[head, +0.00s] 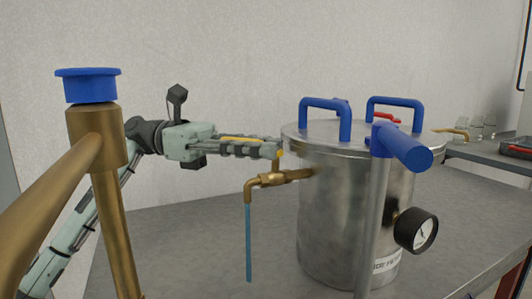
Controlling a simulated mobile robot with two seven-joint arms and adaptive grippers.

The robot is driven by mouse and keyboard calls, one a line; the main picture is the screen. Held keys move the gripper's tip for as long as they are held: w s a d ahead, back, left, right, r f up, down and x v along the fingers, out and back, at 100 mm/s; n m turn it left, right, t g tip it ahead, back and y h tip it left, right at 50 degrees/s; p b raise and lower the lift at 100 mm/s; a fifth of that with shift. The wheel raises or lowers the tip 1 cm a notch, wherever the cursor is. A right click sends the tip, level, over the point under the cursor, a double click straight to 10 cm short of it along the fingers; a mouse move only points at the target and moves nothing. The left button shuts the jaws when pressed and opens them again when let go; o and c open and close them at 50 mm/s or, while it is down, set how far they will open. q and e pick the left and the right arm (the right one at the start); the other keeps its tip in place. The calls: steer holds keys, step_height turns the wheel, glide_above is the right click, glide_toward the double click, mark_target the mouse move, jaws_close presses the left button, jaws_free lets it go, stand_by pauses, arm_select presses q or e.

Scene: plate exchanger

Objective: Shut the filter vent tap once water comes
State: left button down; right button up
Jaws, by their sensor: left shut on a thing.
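The filter (345,215) is a steel pot with a lid and blue handles, standing on the grey bench. A brass vent tap (272,179) sticks out of its left side, with the spout bent down. A thin blue stream of water (249,242) runs straight down from the spout. My left gripper (280,151) comes in from the left, level, just above the tap body. It is shut on the tap's handle, which its fingers mostly hide; a bit of yellow shows at the fingertips. My right gripper is out of view.
A thick brass pipe with a blue cap (88,86) stands close in the left foreground. A pressure gauge (416,231) and a blue-ended bar (402,147) are at the filter's front right. Glass jars (476,130) stand on a shelf at the far right.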

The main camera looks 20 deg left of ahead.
arm_select(q)
steer(key=shift+w+m+g, duration=0.15)
steer(key=shift+m+g, duration=0.45)
steer(key=shift+g, duration=0.7)
steer(key=c, duration=1.4)
jaws_free()
steer(key=shift+v, duration=4)
steer(key=shift+r, duration=0.15)
steer(key=shift+c, duration=0.4)
